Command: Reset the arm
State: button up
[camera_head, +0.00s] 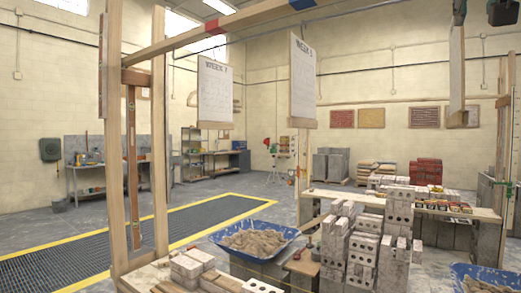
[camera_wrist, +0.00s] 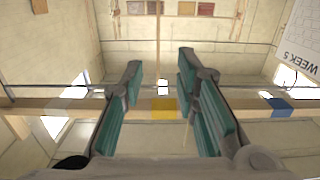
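My gripper (camera_wrist: 160,88) shows in the wrist view with its two teal-padded fingers spread apart. Nothing is between the fingers, so it is open and empty. Behind it are the upper walls and a wooden beam (camera_wrist: 60,106) with a yellow band.
A blue tub (camera_head: 254,241) of mortar stands beside stacked bricks (camera_head: 364,252); another blue tub (camera_head: 487,278) is at the lower right. Boards (camera_head: 215,91) hang from an overhead beam (camera_head: 240,20). Wooden posts (camera_head: 160,140) stand at left. The grated floor strip (camera_head: 130,238) is clear.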

jog(key=s+a+f+n+g+y, duration=0.1)
jog(key=a+f+n+g+y, duration=0.15)
jog(key=f, duration=0.95)
jog(key=s+a+f+n+g+y, duration=0.1)
jog(key=a+f+y, duration=0.2)
jog(key=f, duration=0.9)
jog(key=s+a+f+n+g+y, duration=0.1)
jog(key=s+a+f+g, duration=0.1)
jog(key=f, duration=0.6)
jog(key=s+a+f+n+g+y, duration=0.1)
jog(key=s+a+f, duration=0.3)
jog(key=f, duration=0.5)
jog(key=s+a+f+n+g+y, duration=0.1)
jog(key=s+a+f+g+y, duration=0.1)
jog(key=s+f, duration=0.4)
notch_tip(320, 180, down, 3)
jog(key=shift+s+a+r+g, duration=0.2)
jog(key=shift+a+g, duration=0.25)
jog(key=shift+a, duration=0.2)
jog(key=shift+y, duration=0.25)
